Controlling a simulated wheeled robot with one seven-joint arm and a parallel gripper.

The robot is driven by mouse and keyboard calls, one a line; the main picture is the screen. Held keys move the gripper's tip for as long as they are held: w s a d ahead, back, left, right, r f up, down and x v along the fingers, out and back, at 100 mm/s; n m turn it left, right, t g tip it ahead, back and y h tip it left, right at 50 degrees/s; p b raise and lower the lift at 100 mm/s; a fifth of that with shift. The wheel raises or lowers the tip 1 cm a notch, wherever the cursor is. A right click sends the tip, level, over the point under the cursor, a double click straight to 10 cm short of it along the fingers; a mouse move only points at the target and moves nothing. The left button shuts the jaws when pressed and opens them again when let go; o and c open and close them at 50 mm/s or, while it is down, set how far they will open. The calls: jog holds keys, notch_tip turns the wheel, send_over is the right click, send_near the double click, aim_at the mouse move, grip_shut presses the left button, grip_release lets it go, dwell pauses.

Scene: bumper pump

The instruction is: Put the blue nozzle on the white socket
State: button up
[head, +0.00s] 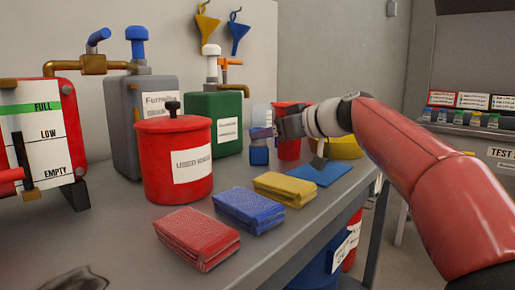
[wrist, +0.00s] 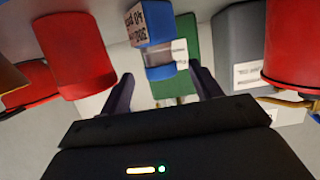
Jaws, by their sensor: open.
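A blue angled nozzle-like piece (head: 98,40) tops the brass pipe at the upper left, and a blue cap (head: 137,42) tops the grey can. A white fitting (head: 211,51) tops the green can; I cannot tell whether it is the white socket. My gripper (head: 263,132) is at the back right of the bench, open around or just short of a small container with a blue base (head: 259,156) and a clear upper part. In the wrist view this container (wrist: 153,28) shows beyond and between the open fingers (wrist: 161,74); contact is not visible.
A red lidded can (head: 150,150) and red, blue and yellow folded cloths (head: 196,238) stand in front. A red container (head: 290,148), blue sheet (head: 325,174) and yellow bowl (head: 347,147) are close to my gripper. The green can (head: 228,105) stands just left.

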aim_at(259, 128)
jog(key=x, duration=0.4)
jog(key=shift+w+a+r+p, duration=0.1)
jog(key=shift+w+a+p, duration=0.05)
jog(key=shift+p, duration=0.25)
jog(key=shift+c, duration=0.4)
jog(key=c, duration=0.9)
jog(key=shift+c, duration=1.3)
jog(key=shift+r, duration=0.1)
